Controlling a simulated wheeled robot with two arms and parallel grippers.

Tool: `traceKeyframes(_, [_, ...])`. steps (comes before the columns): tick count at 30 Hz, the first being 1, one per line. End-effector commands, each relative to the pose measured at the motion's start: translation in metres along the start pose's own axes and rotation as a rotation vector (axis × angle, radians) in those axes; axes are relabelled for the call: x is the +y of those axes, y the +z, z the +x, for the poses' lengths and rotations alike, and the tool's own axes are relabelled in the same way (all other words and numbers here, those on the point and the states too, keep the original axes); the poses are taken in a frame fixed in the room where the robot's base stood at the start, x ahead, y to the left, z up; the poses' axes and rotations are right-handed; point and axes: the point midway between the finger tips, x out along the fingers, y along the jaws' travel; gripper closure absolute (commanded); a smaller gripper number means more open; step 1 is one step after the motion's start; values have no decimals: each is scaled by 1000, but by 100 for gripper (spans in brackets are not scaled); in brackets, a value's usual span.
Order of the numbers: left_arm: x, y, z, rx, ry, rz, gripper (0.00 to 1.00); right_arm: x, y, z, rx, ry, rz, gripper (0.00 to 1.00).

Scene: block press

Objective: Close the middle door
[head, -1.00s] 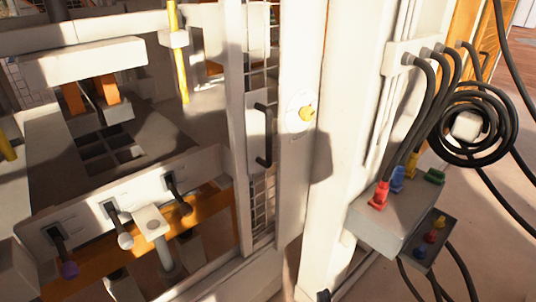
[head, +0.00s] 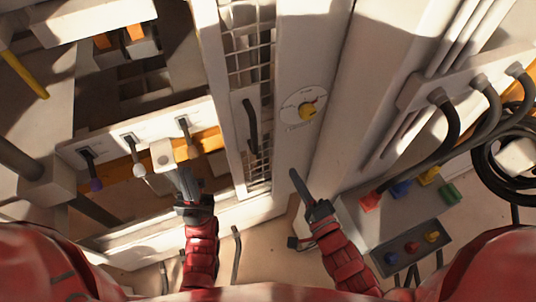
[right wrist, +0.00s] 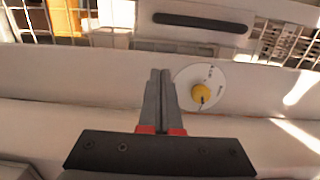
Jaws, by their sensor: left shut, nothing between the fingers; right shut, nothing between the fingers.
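The middle door appears to be the white-framed mesh panel (head: 238,65) with a black upright bar handle (head: 250,125). It stands at the right side of the opening, beside the white post, and the press interior shows to its left. The handle also shows at the top of the right wrist view (right wrist: 203,22). My left gripper (head: 184,173) is shut and empty, low in front of the lever panel, left of the door. My right gripper (head: 294,173) is shut and empty, right of the door and below the handle. Its closed fingers (right wrist: 160,75) point toward the post.
A round dial with a yellow knob (head: 307,110) is on the white post. A panel with several levers (head: 140,150) is at left. A grey box with coloured plugs (head: 400,205) and black cables (head: 515,145) stand at right.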

Motion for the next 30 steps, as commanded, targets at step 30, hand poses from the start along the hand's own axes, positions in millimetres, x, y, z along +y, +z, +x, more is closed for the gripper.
traceKeyframes(30, [-1, -4, 21, 0, 0, 0, 100, -2, 38, 87, 0, -5, -2, 100])
